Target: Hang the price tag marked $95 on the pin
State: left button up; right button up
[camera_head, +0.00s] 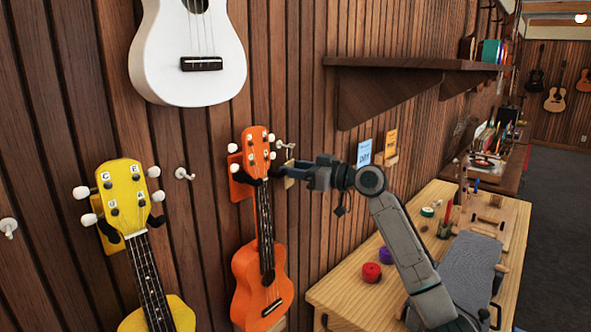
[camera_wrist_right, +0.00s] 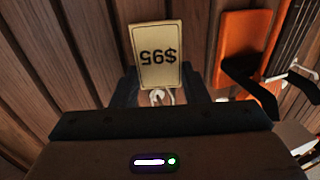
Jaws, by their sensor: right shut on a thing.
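The $95 price tag (camera_wrist_right: 157,65) is a cream card, upside down in the right wrist view. My right gripper (camera_wrist_right: 158,95) is shut on it. In the head view the tag (camera_head: 289,176) shows edge-on at the tips of my right gripper (camera_head: 300,172), close to the wall beside the orange ukulele's head. A white pin (camera_head: 283,145) sticks out of the wall just above the tag. A white pin-like part (camera_wrist_right: 157,97) shows between the fingers in the wrist view; I cannot tell whether the tag touches it. My left gripper is out of view.
An orange ukulele (camera_head: 262,272), a yellow ukulele (camera_head: 150,285) and a white ukulele (camera_head: 190,55) hang on the slatted wall. More pins (camera_head: 183,173) are bare. A blue tag (camera_head: 364,153) and an orange tag (camera_head: 390,143) hang further right. A workbench (camera_head: 345,295) stands below.

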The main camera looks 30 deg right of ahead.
jog(key=o, duration=1.1)
jog(key=b+v, duration=0.6)
jog(key=v, duration=0.5)
jog(key=shift+w, duration=0.1)
